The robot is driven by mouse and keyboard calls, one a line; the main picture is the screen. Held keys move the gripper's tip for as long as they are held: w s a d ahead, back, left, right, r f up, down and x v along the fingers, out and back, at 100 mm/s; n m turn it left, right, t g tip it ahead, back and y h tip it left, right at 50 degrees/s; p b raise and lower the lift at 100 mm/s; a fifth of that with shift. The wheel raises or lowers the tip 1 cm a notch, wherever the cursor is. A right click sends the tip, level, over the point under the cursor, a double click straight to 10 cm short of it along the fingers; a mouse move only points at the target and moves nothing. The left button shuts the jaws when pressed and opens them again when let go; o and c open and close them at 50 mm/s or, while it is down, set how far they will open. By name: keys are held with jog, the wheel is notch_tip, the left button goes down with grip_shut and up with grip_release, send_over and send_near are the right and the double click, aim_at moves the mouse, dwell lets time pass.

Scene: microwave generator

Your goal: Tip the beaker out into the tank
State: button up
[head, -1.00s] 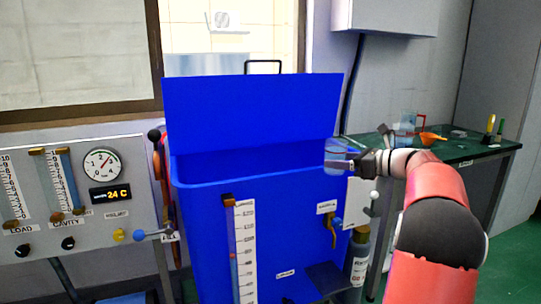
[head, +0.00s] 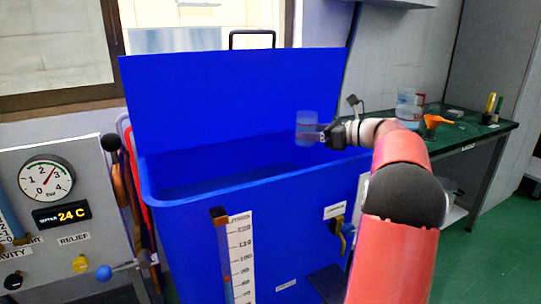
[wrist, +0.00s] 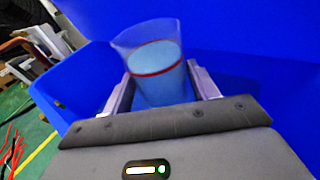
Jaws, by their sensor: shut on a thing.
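The beaker (head: 307,126) is clear with pale blue liquid in it, and it stands about upright in the head view. In the wrist view the beaker (wrist: 157,72) has a red band and sits between the two fingers. My gripper (head: 325,134) is shut on the beaker and holds it at the right part of the tank's opening. The gripper fingers (wrist: 160,90) also show in the wrist view. The blue tank (head: 260,215) is open, with its lid (head: 235,95) raised at the back. The tank's floor is hidden.
A green bench (head: 470,138) at the right holds another beaker (head: 407,112), an orange funnel (head: 437,121) and small bottles. A gauge panel (head: 60,215) stands left of the tank. A scaled level gauge (head: 238,258) is on the tank's front. Green floor shows at the right.

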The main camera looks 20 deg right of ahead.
aim_at(301, 127)
jog(key=shift+s+a, duration=0.15)
jog(key=shift+a, duration=0.05)
jog(key=shift+s+a+f+n+h, duration=0.1)
jog(key=shift+a+f+n+h, duration=0.1)
jog(key=shift+n, duration=0.2)
jog(key=shift+a+f+n+h, duration=0.1)
jog(key=shift+n+h, duration=0.1)
jog(key=shift+n, duration=0.2)
jog(key=shift+s+a+r+n+h, duration=0.1)
jog(key=shift+a+r+n+h, duration=0.35)
jog(key=shift+n, duration=0.25)
jog(key=shift+s+a+f+n+h, duration=0.15)
jog(key=shift+a+f+n+h, duration=0.1)
jog(key=shift+a+f+n, duration=0.25)
jog(key=shift+r+g, duration=0.1)
jog(key=shift+g, duration=0.2)
jog(key=shift+s+a+r+n+h, duration=0.1)
jog(key=shift+a+r+n+h, duration=0.15)
jog(key=shift+n, duration=0.25)
jog(key=shift+s+a+r+n+b, duration=0.15)
jog(key=shift+a+n+b, duration=0.15)
jog(key=shift+b, duration=0.5)
jog(key=shift+a+f+n+h+b, duration=0.25)
jog(key=shift+n+h+b, duration=0.4)
jog(key=shift+b, duration=0.9)
jog(key=shift+r+n+t+h+b, duration=0.4)
jog(key=shift+r+n+h+b, duration=0.75)
jog(key=shift+n+b, duration=0.95)
dwell(0.5)
